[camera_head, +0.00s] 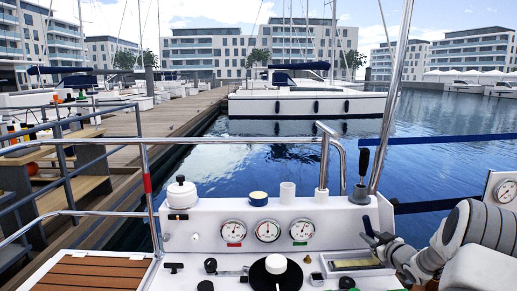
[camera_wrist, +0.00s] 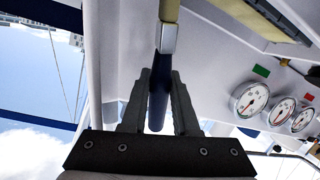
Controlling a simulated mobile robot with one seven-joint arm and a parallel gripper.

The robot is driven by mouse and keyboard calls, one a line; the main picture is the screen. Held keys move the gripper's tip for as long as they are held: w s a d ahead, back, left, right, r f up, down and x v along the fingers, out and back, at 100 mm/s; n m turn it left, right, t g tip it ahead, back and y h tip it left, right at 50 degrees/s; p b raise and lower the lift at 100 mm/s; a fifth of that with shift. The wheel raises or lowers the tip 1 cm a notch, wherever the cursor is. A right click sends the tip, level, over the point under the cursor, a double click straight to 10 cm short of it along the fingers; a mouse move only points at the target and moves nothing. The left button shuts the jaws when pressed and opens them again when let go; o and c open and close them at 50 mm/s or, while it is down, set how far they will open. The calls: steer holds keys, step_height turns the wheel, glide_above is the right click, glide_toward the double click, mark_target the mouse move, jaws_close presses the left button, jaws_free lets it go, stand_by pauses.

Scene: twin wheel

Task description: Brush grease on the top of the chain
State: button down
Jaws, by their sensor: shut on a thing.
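My gripper (camera_head: 378,240) is at the right side of the white console in the head view. It is shut on a brush with a blue handle (camera_wrist: 158,95), a silver ferrule (camera_wrist: 168,39) and pale yellowish bristles (camera_wrist: 169,9). The handle lies between the two fingers (camera_wrist: 160,100) in the wrist view. The blue handle also shows at my gripper in the head view (camera_head: 367,225). A shallow recess with a pale yellowish inside (camera_head: 355,263) lies just left of and below my gripper. I cannot make out a chain or grease in either view.
The white console (camera_head: 210,220) carries three round gauges (camera_head: 267,231), a white lidded pot (camera_head: 182,192), a small round tin (camera_head: 258,198) and a black-handled tool (camera_head: 362,165) standing in a holder. Metal rails (camera_head: 240,141) cross behind it. A slanted metal post (camera_head: 392,95) rises behind my gripper.

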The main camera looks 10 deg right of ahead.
steer(key=shift+d, duration=0.3)
steer(key=shift+r+p, duration=0.6)
steer(key=shift+r, duration=0.2)
steer(key=shift+s, duration=0.1)
steer(key=a+f+p+v, duration=0.1)
steer(key=a+v, duration=0.1)
steer(key=v, duration=1)
steer(key=shift+s+f, duration=0.3)
steer(key=shift+s, duration=0.2)
